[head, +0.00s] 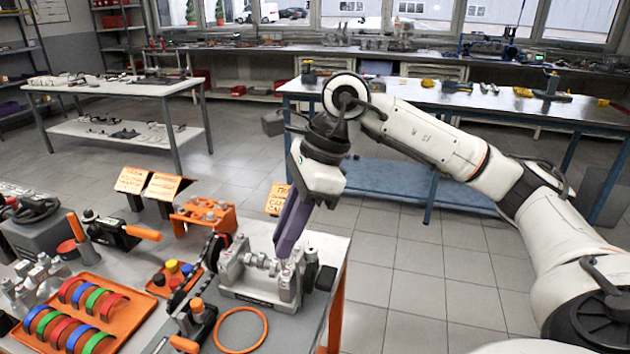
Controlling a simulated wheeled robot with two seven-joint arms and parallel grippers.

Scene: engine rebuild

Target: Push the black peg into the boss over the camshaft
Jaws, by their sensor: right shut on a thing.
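The engine block (262,292), light grey metal, stands near the right end of the near bench. The camshaft (260,262) lies across its top, with lobes showing between the end walls. My right gripper (284,254) reaches down from above, its long purple fingers leaning, tips at the right part of the block by the upright boss (293,270). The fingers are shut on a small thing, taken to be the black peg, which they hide. I cannot tell whether it touches the boss. My left gripper is not in view.
A small orange tray (157,291) with coloured caps stands left of the block. An orange ring (262,338) lies in front. A larger orange tray (122,334) holds coloured half rings. An orange rack (202,217) stands behind. Floor is clear right of the bench.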

